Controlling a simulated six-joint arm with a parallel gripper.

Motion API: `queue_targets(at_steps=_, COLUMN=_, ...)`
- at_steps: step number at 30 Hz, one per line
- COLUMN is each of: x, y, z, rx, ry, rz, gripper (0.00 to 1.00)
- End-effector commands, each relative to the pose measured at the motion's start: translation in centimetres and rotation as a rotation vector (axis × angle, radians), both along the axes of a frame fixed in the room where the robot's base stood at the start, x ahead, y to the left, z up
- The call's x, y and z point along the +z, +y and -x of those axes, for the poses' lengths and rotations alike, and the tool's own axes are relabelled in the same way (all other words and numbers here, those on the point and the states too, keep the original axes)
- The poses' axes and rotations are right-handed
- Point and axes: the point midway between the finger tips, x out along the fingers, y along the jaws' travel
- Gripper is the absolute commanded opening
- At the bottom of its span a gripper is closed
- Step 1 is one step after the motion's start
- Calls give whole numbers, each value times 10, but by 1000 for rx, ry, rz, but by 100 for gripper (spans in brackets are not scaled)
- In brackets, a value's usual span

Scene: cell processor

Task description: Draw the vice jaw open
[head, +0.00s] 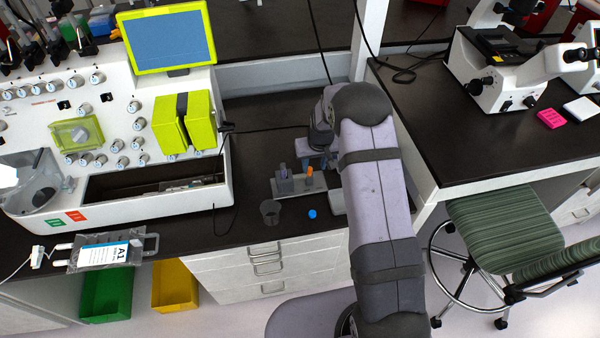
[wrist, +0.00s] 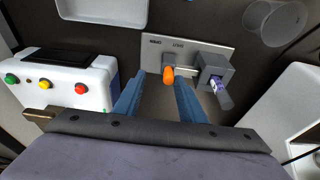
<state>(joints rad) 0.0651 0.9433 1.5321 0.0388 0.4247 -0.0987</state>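The vice (wrist: 196,47) is a light grey plate with small printed labels in the wrist view. It carries two grey blocks. The smaller jaw block (wrist: 167,61) has an orange handle (wrist: 168,75). The larger block (wrist: 212,68) sits to its right, with a capped tube (wrist: 221,93) at it. The two blocks stand apart. My gripper (wrist: 160,78) has its blue fingers spread, and the orange handle shows between the fingertips, nearer the right one. I cannot tell whether they touch. In the head view the vice (head: 285,190) stands on the dark bench, with the orange handle (head: 309,174) visible.
A clear cup (head: 270,211) and a blue cap (head: 312,214) lie in front of the vice. A white box with coloured buttons (wrist: 66,80) is at the left in the wrist view, and a white tray (wrist: 103,12) is above it. A large white machine (head: 110,115) stands left.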

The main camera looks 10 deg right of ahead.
Motion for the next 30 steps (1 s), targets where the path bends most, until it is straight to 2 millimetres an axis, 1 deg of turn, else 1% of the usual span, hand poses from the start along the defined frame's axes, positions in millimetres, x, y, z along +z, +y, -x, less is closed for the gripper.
queue_targets(at_steps=1, x=11, y=-2, z=-3, rx=-1, ry=-9, rz=2, gripper=33)
queue_targets(at_steps=6, x=28, y=-2, z=-4, rx=-1, ry=-13, rz=2, gripper=33)
queue_targets(at_steps=10, x=36, y=-1, z=-3, rx=-1, ry=-10, rz=2, gripper=33)
queue_targets(at_steps=14, x=38, y=-1, z=-3, rx=-1, ry=-8, rz=1, gripper=33)
queue_targets(at_steps=23, x=37, y=0, z=-3, rx=5, ry=-7, rz=2, gripper=33)
queue_targets(at_steps=26, x=35, y=1, z=-5, rx=46, ry=1, rz=10, gripper=33)
queue_targets(at_steps=29, x=33, y=3, z=-8, rx=145, ry=20, rz=32, gripper=33)
queue_targets(at_steps=30, x=33, y=4, z=-10, rx=202, ry=32, rz=43, gripper=33)
